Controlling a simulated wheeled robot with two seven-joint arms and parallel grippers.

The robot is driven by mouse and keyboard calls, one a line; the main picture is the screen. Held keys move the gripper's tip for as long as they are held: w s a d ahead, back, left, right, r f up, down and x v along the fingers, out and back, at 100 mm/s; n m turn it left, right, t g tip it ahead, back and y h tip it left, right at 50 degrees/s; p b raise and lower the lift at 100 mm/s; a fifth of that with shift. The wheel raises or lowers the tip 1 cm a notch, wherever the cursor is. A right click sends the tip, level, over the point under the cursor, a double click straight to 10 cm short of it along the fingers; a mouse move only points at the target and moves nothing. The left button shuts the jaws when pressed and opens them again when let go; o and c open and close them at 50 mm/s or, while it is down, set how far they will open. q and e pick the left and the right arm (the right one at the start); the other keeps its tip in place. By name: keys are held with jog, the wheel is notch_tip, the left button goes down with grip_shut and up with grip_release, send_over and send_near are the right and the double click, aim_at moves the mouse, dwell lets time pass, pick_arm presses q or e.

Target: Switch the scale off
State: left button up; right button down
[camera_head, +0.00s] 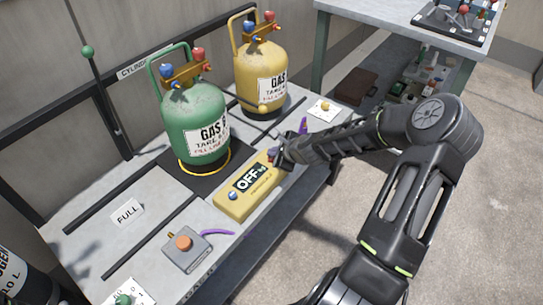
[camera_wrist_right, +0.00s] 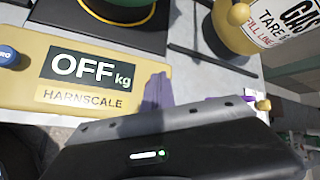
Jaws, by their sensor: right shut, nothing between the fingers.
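The yellow scale box (camera_head: 225,207) lies on the bench, and its dark display (camera_head: 250,177) reads "OFF kg". The wrist view shows the same display (camera_wrist_right: 92,72) above the label "HARNSCALE" (camera_wrist_right: 85,99). A blue button (camera_head: 233,196) sits at the box's left end. My right gripper (camera_head: 277,158) is shut and empty at the box's right end, covering part of it. Whether it touches the box I cannot tell. Its purple fingertips (camera_wrist_right: 157,92) show beside the display in the wrist view. A green gas cylinder (camera_head: 193,120) stands on the black platform (camera_head: 173,180) behind the box. My left gripper is not in view.
A yellow gas cylinder (camera_head: 260,75) stands farther back on the bench. A grey box with an orange button (camera_head: 184,242) and a "FULL" sign (camera_head: 127,212) are at the left. A second table (camera_head: 390,15) stands at the back right. Concrete floor is open at the right.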

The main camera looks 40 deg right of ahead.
jog(key=shift+r+p, duration=0.8)
jog(key=shift+r, duration=0.15)
notch_tip(320, 180, up, 5)
jog(key=p, duration=0.4)
dwell(0.8)
